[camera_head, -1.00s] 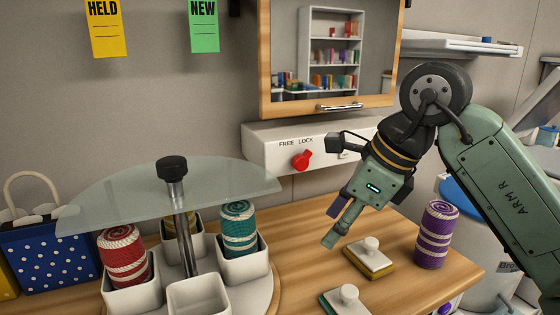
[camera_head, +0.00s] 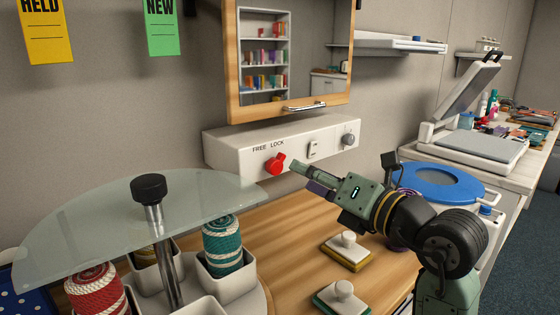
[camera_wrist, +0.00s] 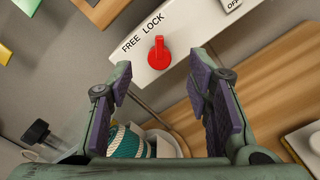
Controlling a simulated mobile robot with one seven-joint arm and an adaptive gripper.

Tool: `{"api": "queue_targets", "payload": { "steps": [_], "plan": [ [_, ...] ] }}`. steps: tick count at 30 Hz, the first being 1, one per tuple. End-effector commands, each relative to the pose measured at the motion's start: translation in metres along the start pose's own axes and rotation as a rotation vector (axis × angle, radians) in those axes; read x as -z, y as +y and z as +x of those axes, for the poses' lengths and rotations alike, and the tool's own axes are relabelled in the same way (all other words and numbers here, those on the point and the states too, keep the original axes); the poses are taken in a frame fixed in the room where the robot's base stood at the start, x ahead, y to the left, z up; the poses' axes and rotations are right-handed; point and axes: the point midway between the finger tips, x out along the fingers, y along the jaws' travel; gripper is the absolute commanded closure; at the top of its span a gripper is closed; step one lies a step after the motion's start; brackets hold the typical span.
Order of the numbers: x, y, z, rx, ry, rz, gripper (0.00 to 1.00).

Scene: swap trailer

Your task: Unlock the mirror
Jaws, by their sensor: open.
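The mirror (camera_head: 300,50) has a wooden frame and hangs on the wall above a white control box (camera_head: 228,150). A red knob (camera_head: 275,163) sits on the box's front under the words FREE and LOCK. In the wrist view the red knob (camera_wrist: 159,53) stands ahead of my fingers, roughly midway between them, with its pointer toward LOCK or between the labels; I cannot tell exactly. My gripper (camera_head: 302,177) is open and empty, just right of the knob and apart from it. It also shows in the wrist view (camera_wrist: 160,85).
The box also carries a switch (camera_head: 313,149) and a grey knob (camera_head: 348,139). A glass-topped carousel (camera_head: 140,220) with twine spools stands at left. Two handled blocks (camera_head: 346,250) lie on the wooden table. A blue round lid (camera_head: 440,182) is at right.

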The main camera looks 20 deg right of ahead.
Motion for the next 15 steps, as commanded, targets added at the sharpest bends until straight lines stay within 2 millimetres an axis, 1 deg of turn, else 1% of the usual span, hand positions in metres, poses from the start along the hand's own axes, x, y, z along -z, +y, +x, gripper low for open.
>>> {"api": "queue_targets", "payload": {
  "steps": [1,6,10,15],
  "plan": [
    [-0.001,0.002,0.011,-0.002,0.005,0.002,0.54],
    [-0.001,0.003,0.043,-0.002,0.006,-0.001,0.54],
    [-0.001,0.002,0.060,-0.001,0.005,-0.001,0.54],
    [0.000,0.001,0.071,0.000,0.003,-0.002,0.54]
  ]
}}
